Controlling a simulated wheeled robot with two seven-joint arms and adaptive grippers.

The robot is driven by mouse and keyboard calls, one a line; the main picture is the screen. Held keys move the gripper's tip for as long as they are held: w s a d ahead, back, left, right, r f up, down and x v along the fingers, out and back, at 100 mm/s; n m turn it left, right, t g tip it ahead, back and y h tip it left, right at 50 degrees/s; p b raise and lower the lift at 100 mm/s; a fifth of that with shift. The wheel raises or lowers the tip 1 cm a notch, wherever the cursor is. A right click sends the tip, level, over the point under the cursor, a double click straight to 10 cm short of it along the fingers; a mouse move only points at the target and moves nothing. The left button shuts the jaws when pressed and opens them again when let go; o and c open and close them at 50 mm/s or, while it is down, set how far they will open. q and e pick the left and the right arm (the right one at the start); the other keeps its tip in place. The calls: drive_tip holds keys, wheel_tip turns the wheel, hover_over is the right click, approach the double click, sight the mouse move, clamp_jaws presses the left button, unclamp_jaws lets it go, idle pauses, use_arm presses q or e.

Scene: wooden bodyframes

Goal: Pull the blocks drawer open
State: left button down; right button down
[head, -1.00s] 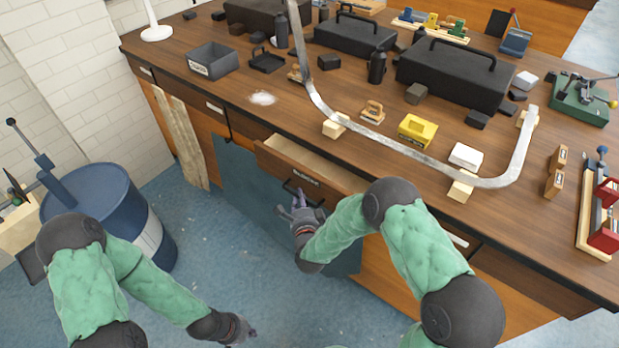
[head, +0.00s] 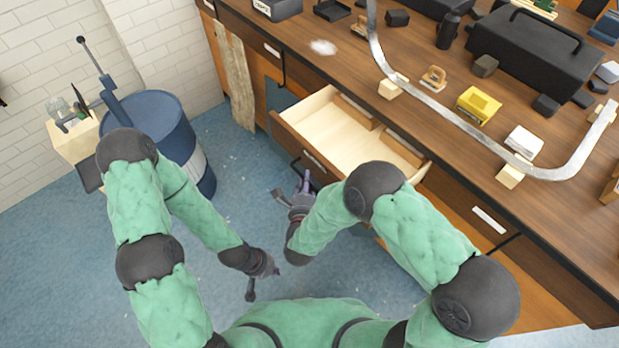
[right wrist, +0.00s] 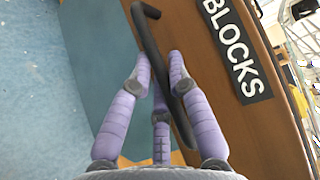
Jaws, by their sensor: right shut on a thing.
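The blocks drawer (head: 335,135) stands well out from the workbench in the head view, its pale inside showing. In the right wrist view its wooden front (right wrist: 225,110) carries a black label (right wrist: 236,50) reading BLOCKS. The black bar handle (right wrist: 155,50) is on that front, beside the label. My right gripper (head: 306,185) is at the drawer front; in the right wrist view its purple fingers (right wrist: 160,75) are closed around the handle. My left gripper (head: 264,280) hangs low over the floor, away from the drawer; its finger opening is too small to tell.
The workbench top (head: 330,65) holds a curved metal strip (head: 440,115) on wooden blocks, a yellow block (head: 479,105) and black cases. A blue barrel (head: 155,135) stands at the left. The floor (head: 60,270) between barrel and bench is open.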

drive_tip(key=c, duration=1.1)
unclamp_jaws()
drive_tip(key=shift+c, duration=0.2)
drive_tip(key=s+a+r, duration=0.1)
drive_tip(key=s, duration=1)
drive_tip(key=shift+s+a+r, duration=0.15)
drive_tip(key=shift+s+r, duration=0.15)
drive_tip(key=shift+s, duration=0.1)
